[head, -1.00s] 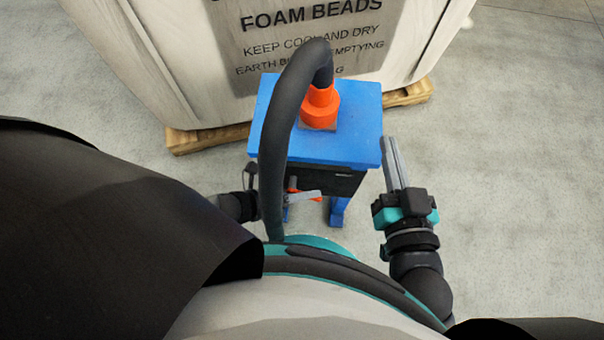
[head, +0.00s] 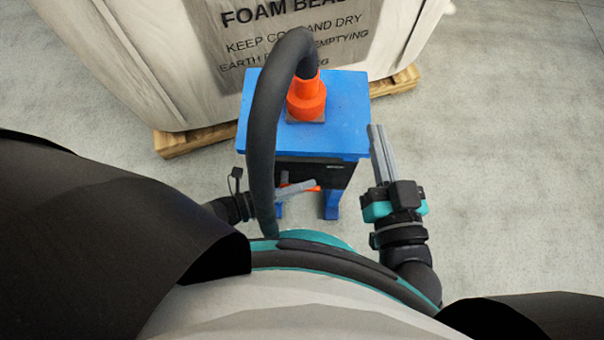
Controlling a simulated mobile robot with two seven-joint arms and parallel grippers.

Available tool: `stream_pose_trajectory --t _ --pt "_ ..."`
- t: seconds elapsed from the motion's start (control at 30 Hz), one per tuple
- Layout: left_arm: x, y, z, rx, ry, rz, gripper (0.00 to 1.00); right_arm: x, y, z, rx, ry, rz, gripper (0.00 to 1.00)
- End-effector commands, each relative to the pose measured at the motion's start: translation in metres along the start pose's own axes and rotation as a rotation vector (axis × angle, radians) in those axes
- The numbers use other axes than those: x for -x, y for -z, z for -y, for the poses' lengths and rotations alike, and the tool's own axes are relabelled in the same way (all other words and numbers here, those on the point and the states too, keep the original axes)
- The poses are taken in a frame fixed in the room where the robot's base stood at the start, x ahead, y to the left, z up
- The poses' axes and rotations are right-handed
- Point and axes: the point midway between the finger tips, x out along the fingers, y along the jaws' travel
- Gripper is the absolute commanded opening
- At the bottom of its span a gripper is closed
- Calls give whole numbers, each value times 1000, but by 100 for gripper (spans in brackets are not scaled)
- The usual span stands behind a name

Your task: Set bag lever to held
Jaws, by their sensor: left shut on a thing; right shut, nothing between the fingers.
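A small orange-red lever (head: 314,188) shows just below the dark box under the blue stand; most of it is hidden. My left gripper (head: 296,188) comes in from the left behind the black hose. Its grey fingers are shut at the lever, on what appears to be its handle; the exact contact is hidden. My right gripper (head: 381,152) is shut and empty beside the stand's right edge, its fingers pointing away from me.
The blue stand (head: 345,137) carries an orange fitting (head: 306,98) with a thick black hose (head: 262,130) arching toward me. Behind it, a large white bag (head: 165,60) sits on a wooden pallet (head: 185,142). Concrete floor is clear to the right.

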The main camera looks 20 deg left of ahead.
Motion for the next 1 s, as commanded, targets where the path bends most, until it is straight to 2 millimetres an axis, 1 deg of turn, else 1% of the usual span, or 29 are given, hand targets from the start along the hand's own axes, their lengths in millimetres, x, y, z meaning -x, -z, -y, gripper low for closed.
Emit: stream_pose_trajectory --t 0.73,0.77,1.0 --pt "-2 -2 2 12 33 3 0 0 0 0 0 0 1 0" --pt "-2 -2 2 12 33 3 25 0 0 0 0 0 1 0" --pt "-1 -1 2 12 32 2 52 0 0 0 0 0 1 0"
